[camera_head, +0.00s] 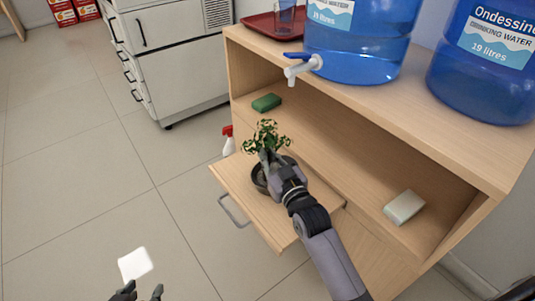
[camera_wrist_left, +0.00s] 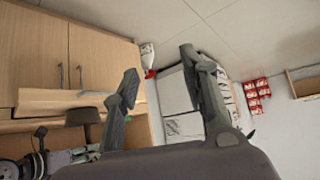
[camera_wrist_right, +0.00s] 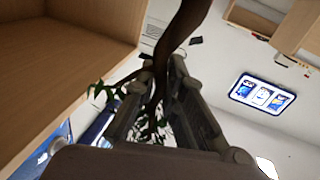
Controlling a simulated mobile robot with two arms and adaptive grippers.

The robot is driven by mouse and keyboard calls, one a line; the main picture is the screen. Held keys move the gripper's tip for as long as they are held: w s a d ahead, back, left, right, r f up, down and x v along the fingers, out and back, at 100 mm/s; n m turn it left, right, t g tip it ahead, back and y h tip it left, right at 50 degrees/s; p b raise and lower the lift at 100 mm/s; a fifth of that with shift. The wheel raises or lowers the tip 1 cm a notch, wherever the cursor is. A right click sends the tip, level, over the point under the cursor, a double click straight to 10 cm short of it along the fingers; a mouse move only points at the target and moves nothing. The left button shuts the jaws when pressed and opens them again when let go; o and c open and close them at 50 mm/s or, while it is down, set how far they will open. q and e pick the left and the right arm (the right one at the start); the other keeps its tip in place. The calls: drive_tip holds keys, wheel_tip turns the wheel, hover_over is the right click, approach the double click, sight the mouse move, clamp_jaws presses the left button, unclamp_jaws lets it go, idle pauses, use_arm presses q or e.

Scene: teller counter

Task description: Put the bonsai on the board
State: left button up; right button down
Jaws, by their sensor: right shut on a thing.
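The bonsai (camera_head: 266,135) has green leaves and a dark round pot (camera_head: 259,178). The pot is over the pulled-out wooden board (camera_head: 232,184) and looks set on it, but I cannot tell whether it touches. My right gripper (camera_head: 270,160) is shut on the bonsai's trunk, hiding part of the pot. In the right wrist view the brown trunk (camera_wrist_right: 187,22) runs between the fingers. The left wrist view shows the pot (camera_wrist_left: 88,116) against the board (camera_wrist_left: 45,101). My left gripper (camera_head: 138,291) is open and empty, low over the floor.
The cabinet's open shelf (camera_head: 335,150) holds a green sponge (camera_head: 266,102) and a pale block (camera_head: 404,207). Blue water bottles (camera_head: 362,40) and a red tray (camera_head: 262,27) stand on top. A spray bottle (camera_head: 228,143) stands behind the board. The floor at left is mostly clear.

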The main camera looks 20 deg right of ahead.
drive_tip(key=c, duration=2.1)
unclamp_jaws()
drive_tip(key=shift+f, duration=0.1)
drive_tip(key=o, duration=0.4)
